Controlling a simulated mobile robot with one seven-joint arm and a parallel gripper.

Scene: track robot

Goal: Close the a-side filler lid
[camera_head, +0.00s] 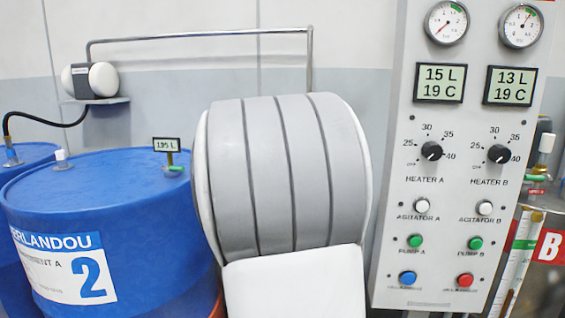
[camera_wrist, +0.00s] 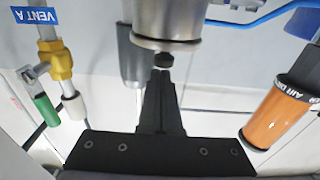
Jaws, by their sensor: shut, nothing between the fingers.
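I cannot make out the a-side filler lid for certain in either view. In the wrist view a steel cylinder (camera_wrist: 170,18) with a rimmed end hangs in at the top centre. A small black round piece (camera_wrist: 164,60) shows just below its rim, at the tips of my gripper (camera_wrist: 162,75). My dark fingers are together with nothing held between them. I cannot tell whether they touch the black piece or the cylinder. In the head view my gripper is out of sight, and my grey-and-white arm hides the middle of the scene.
The wrist view shows a yellow valve (camera_wrist: 57,58) with a "VENT A" tag (camera_wrist: 38,14) at left and an orange cylinder (camera_wrist: 275,115) at right. The head view shows a blue drum (camera_head: 110,190) at left and a control panel (camera_head: 455,165) at right.

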